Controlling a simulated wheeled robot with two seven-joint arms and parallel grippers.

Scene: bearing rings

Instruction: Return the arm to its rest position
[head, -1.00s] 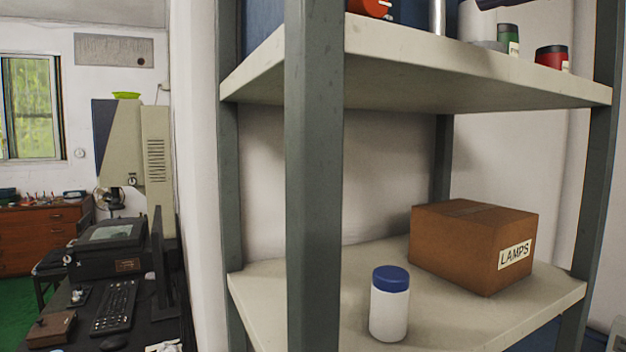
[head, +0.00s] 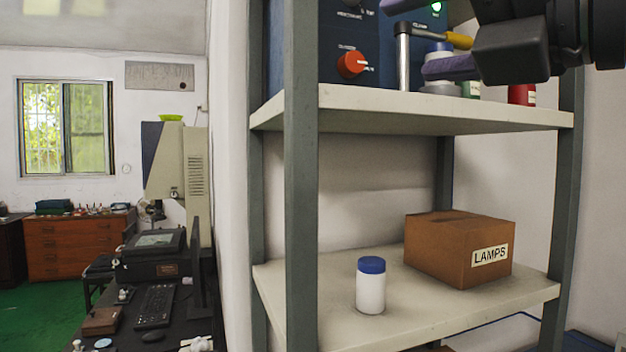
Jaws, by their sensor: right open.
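My right gripper (head: 407,38) reaches in from the top right, in front of the upper shelf. Its two purple fingers are apart, and I see nothing held in them. Part of the upper finger is cut off by the top edge. A metal post (head: 403,62) with a yellow-ended bar (head: 455,39) shows between the fingers, on the upper shelf. I cannot tell how far the fingers are from it. My left gripper is not in view.
The upper shelf (head: 345,112) holds a blue panel box with a red knob (head: 350,65), a red jar (head: 522,94) and other containers partly hidden by my gripper. The lower shelf (head: 300,290) holds a white jar (head: 370,290) and a LAMPS box (head: 458,248). Grey uprights (head: 301,200) frame it.

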